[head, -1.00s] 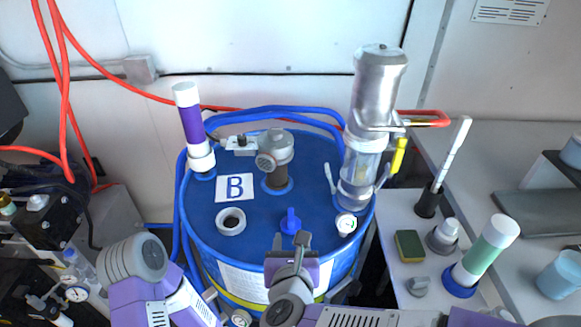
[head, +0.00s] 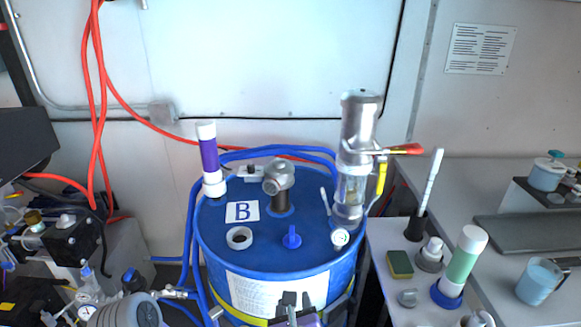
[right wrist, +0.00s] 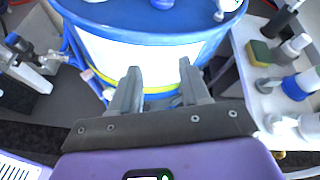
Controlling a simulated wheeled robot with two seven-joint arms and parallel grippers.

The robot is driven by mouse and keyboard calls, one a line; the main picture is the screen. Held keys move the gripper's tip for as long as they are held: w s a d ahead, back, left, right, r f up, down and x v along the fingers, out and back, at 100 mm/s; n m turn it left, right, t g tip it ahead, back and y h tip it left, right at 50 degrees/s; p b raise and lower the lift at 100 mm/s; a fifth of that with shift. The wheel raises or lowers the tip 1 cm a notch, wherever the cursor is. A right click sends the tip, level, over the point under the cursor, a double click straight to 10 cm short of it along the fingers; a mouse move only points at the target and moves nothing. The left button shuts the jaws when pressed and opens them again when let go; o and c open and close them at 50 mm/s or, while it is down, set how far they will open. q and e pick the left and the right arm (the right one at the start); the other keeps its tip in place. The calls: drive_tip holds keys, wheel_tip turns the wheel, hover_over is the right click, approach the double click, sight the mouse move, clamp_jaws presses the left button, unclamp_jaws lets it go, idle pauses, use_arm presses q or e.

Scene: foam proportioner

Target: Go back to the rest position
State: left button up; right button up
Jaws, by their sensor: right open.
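My right gripper (head: 295,300) is at the bottom middle of the head view, in front of the blue drum (head: 215,258). In the right wrist view the right gripper (right wrist: 158,88) is open, with its two grey fingers apart and nothing between them. The drum's white label (right wrist: 150,58) and yellow band show beyond the fingers. The left gripper itself is not visible there.
On the drum stand a purple-and-white tube (head: 209,160), a "B" card (head: 242,211) and a metal-and-glass pump (head: 357,135). A green-and-white tube (head: 464,257) and a sponge (head: 400,264) are on the right counter. Gauges and fittings (head: 84,297) crowd the left. Red and blue hoses run behind.

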drive_tip(key=w+d+f+n+g+y, duration=0.1)
drive_tip(key=d+f+n+g, duration=0.15)
drive_tip(key=f+n, duration=0.6)
drive_tip(key=w+d+f+n+g, duration=0.25)
drive_tip(key=f+n, duration=0.35)
drive_tip(key=f, duration=0.6)
use_arm(q)
drive_tip(key=shift+w+r+p, duration=0.15)
drive_tip(key=shift+r+p, duration=0.7)
use_arm(e)
drive_tip(key=s+d+f+n+g+y, duration=0.3)
drive_tip(key=s+f+n+g, duration=0.4)
drive_tip(key=s+f+n, duration=0.8)
drive_tip(key=shift+s+d+f+g, duration=0.3)
drive_tip(key=shift+s+d+f, duration=0.15)
drive_tip(key=shift+s+f, duration=0.6)
drive_tip(key=shift+s+r, duration=0.15)
drive_tip(key=shift+s, duration=0.1)
